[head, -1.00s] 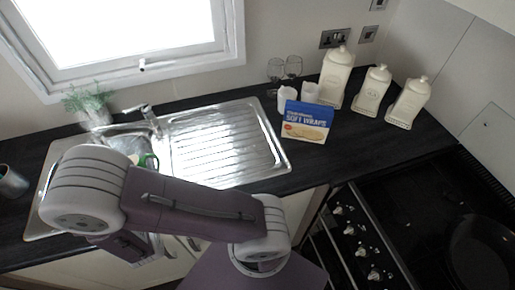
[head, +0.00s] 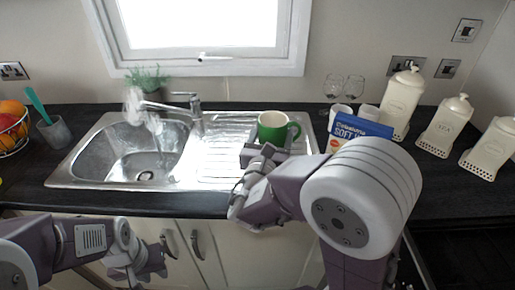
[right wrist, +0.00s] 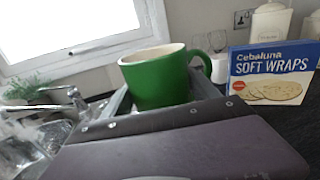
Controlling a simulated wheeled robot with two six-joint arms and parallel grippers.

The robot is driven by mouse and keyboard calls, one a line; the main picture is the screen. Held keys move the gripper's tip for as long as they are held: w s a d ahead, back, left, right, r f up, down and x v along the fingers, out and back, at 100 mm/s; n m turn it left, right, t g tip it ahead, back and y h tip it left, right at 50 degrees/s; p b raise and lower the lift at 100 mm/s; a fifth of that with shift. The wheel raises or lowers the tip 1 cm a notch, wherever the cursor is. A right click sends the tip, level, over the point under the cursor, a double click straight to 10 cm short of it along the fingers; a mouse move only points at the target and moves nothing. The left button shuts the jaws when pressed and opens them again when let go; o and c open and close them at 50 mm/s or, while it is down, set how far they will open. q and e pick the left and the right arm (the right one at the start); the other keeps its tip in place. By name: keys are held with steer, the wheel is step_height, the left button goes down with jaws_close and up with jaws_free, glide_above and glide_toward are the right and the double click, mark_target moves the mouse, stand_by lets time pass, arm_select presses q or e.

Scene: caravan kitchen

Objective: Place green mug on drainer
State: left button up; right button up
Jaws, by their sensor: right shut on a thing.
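The green mug (head: 272,134), cream inside, is upright over the ridged metal drainer (head: 214,160) right of the sink bowl. It also shows upright in the right wrist view (right wrist: 163,84), its handle to the right. My right gripper (head: 265,153) is shut on the mug from the near side; the arm hides part of the drainer and the mug's base. I cannot tell whether the base touches the drainer. My left gripper (head: 150,264) is low in front of the cupboards, away from the mug; its jaws are too unclear to read.
The sink bowl (head: 125,160) and tap (head: 194,112) are left of the drainer. The blue wraps box (head: 352,130), white cups (head: 368,112) and wine glasses (head: 354,87) stand right of it. A grey cup (head: 54,132) and fruit basket (head: 10,130) are far left.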

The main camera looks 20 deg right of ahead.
steer(key=w+a+f, duration=0.1)
steer(key=w+f, duration=0.1)
steer(key=w, duration=0.1)
steer(key=w+a+f, duration=0.2)
steer(key=w, duration=0.2)
steer(key=w+a+f+b, duration=0.1)
steer(key=w+a+f, duration=0.1)
steer(key=w+f, duration=0.1)
steer(key=shift+w, duration=0.15)
step_height(320, 180, down, 4)
steer(key=shift+r+b, duration=0.25)
steer(key=shift+b, duration=0.05)
steer(key=shift+a+f, duration=0.1)
steer(key=shift+f, duration=0.25)
steer(key=o, duration=1.7)
